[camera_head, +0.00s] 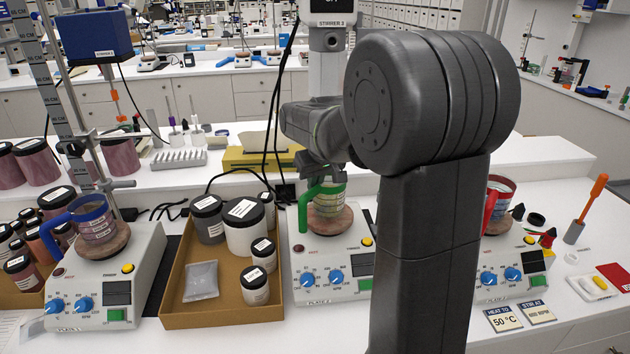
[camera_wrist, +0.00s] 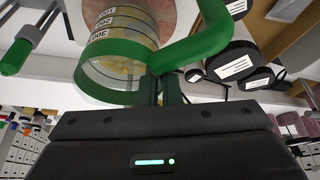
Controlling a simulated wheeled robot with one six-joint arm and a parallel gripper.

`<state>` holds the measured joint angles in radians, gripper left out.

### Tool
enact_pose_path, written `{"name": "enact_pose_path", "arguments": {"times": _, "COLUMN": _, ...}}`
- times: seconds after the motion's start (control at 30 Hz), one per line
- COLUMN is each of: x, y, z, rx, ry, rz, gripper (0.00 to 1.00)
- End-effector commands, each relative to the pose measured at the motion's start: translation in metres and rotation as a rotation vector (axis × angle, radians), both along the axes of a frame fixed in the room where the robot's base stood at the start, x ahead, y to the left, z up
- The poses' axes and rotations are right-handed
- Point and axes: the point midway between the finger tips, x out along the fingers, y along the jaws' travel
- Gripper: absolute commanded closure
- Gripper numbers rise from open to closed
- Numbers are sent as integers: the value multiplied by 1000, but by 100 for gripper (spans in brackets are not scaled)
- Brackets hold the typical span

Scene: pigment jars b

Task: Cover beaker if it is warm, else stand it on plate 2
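A beaker with a green collar and handle (camera_head: 328,205) stands upright on the round top of the middle hot plate, plate 2 (camera_head: 318,279). In the wrist view, the green beaker (camera_wrist: 105,75) shows large at upper left, with its handle arcing right. My gripper (camera_head: 322,172) is at the top of its handle. In the wrist view, the fingers (camera_wrist: 160,90) are close together at the handle and appear shut on it. A blue-collared beaker (camera_head: 95,222) stands on plate 1 (camera_head: 125,265). A red-handled beaker (camera_head: 499,200) stands on the right hot plate (camera_head: 515,272), partly behind my arm.
A tan tray (camera_head: 190,320) with lidded jars and a pouch lies left of plate 2. Stirrer 2 (camera_head: 330,38) hangs above plate 2. Cards (camera_head: 503,319) reading 50 °C and 600 RPM lie in front of the right plate. More jars stand at far left.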

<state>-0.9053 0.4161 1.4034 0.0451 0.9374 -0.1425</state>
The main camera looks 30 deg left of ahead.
Motion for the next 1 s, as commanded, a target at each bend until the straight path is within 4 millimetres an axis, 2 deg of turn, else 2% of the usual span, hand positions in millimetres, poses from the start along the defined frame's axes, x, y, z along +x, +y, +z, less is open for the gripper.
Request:
{"name": "enact_pose_path", "arguments": {"times": 0.27, "x": 0, "y": 0, "z": 1, "rx": 1, "ry": -2, "rz": 0, "gripper": 100}}
{"name": "enact_pose_path", "arguments": {"times": 0.9, "x": 0, "y": 0, "z": -11, "rx": 1, "ry": -1, "rz": 0, "gripper": 100}}
{"name": "enact_pose_path", "arguments": {"times": 1.0, "x": 0, "y": 0, "z": -10, "rx": 1, "ry": -1, "rz": 0, "gripper": 78}}
